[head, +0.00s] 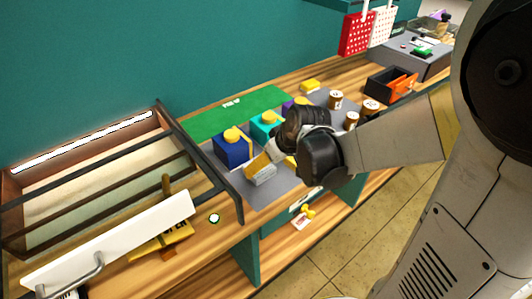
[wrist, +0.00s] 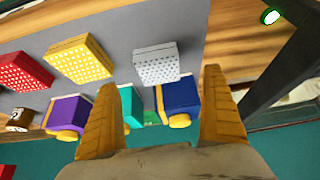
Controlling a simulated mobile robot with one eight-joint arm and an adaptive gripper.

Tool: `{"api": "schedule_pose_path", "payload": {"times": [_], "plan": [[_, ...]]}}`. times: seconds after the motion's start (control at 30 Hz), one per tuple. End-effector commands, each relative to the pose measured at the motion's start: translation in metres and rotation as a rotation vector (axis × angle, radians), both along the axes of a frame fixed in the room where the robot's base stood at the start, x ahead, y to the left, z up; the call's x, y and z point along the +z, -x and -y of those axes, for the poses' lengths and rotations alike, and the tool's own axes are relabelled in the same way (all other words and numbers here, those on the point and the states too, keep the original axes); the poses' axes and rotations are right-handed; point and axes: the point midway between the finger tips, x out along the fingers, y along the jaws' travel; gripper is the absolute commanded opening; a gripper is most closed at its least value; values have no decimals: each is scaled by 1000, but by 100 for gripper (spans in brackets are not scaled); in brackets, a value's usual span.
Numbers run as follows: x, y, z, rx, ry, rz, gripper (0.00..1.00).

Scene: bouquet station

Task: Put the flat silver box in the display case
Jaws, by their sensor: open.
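The flat silver box (head: 262,177) lies on the grey mat, just in front of the dark blue box. In the wrist view the silver box (wrist: 157,66), with its dotted top, sits just beyond and between my yellow fingertips. My gripper (head: 273,163) is open and empty above the mat; in the wrist view its fingers (wrist: 160,88) are spread wide. I cannot tell the exact height gap. The display case (head: 182,136) stands at the left in the head view, with a dark frame, a light strip and a white handled panel at its front. Its dark frame (wrist: 284,62) shows at the wrist view's right.
Dark blue (head: 233,148), teal (head: 265,125) and purple (wrist: 68,115) boxes with yellow tops stand close behind the silver box. Flat yellow (wrist: 82,60) and red (wrist: 25,72) boxes lie beside it. Cups (head: 335,99) and an orange-and-black bin (head: 391,84) stand further right.

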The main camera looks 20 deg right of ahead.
Motion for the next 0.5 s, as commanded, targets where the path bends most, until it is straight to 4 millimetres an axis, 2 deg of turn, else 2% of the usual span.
{"api": "schedule_pose_path", "payload": {"times": [0.03,0.1,0.37,0.5], "plan": [[-12,-5,-1,0,0,1,97],[-22,-11,-3,0,-1,2,97],[-41,-25,-6,0,-1,3,97],[-60,-41,-7,-1,-1,4,97]]}}
